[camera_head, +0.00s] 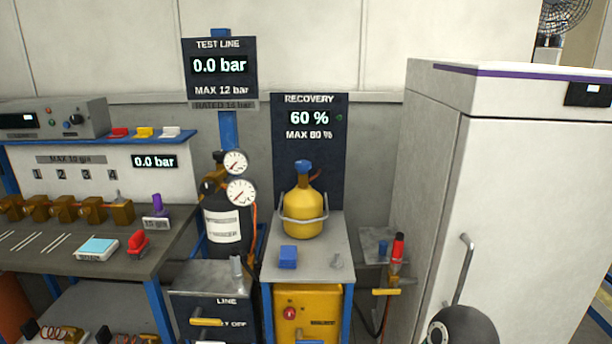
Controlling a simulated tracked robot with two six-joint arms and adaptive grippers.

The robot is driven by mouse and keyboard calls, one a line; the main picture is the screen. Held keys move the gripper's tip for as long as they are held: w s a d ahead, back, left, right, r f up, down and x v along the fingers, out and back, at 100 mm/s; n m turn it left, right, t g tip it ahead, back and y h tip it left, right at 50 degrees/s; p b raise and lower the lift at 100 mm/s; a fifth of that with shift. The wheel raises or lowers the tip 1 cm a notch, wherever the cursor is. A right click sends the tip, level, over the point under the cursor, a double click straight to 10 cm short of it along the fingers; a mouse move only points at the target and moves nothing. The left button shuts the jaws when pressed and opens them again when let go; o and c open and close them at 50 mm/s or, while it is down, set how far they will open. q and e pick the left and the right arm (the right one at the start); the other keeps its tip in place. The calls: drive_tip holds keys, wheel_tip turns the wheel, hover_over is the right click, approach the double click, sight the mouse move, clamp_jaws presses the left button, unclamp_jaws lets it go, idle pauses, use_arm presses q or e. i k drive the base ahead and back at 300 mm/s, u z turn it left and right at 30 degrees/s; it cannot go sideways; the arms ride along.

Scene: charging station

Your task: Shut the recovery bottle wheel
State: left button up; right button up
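The recovery bottle (303,212) is a yellow cylinder standing upright on a grey-topped stand, with a metal band around its middle. Its blue wheel (303,166) sits on top of the neck. From here I cannot tell whether the wheel is open or shut. A dark sign behind the bottle, the recovery display (309,117), reads 60 % and MAX 80 %, with a small green dot at its right. Neither of my grippers is in view, and nothing touches the bottle or wheel.
A blue block (288,257) lies on the stand in front of the bottle. A dark gas cylinder (222,225) with two gauges (241,192) stands close on the left. A large white cabinet (520,190) stands at the right. A cluttered workbench (75,250) is at left.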

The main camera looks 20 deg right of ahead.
sight(302, 166)
drive_tip(key=k, duration=0.8)
drive_tip(key=u, duration=0.6)
drive_tip(key=i, duration=2)
drive_tip(key=z, duration=0.75)
